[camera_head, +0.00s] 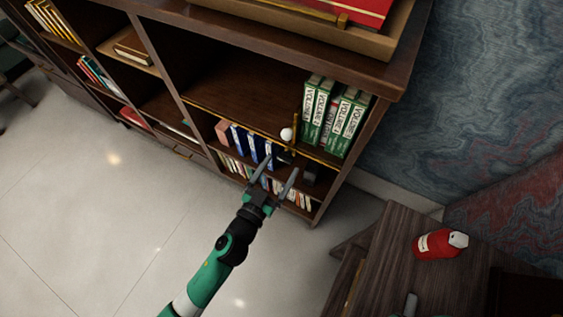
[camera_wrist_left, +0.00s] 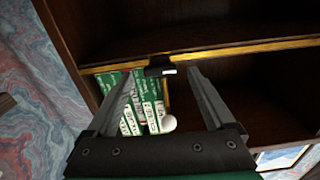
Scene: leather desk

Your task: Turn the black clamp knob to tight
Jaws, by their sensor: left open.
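A small black part with a white patch (camera_wrist_left: 160,68), which looks like the clamp knob, sits at the gold-trimmed shelf edge in the left wrist view. In the head view a dark shape (camera_head: 284,158) shows near my left fingertips; its details are too small to tell. My left gripper (camera_head: 281,165) is open in front of the bookcase. In the left wrist view its fingers (camera_wrist_left: 160,74) stand on either side of the black part, with visible space between. I cannot tell whether the tips reach it in depth.
Green volumes (camera_head: 335,115) stand on the shelf beside a white ball (camera_head: 287,134). A red bottle (camera_head: 440,243) lies on the dark wooden desk (camera_head: 385,250) at the lower right. The pale floor (camera_head: 100,220) is open at left.

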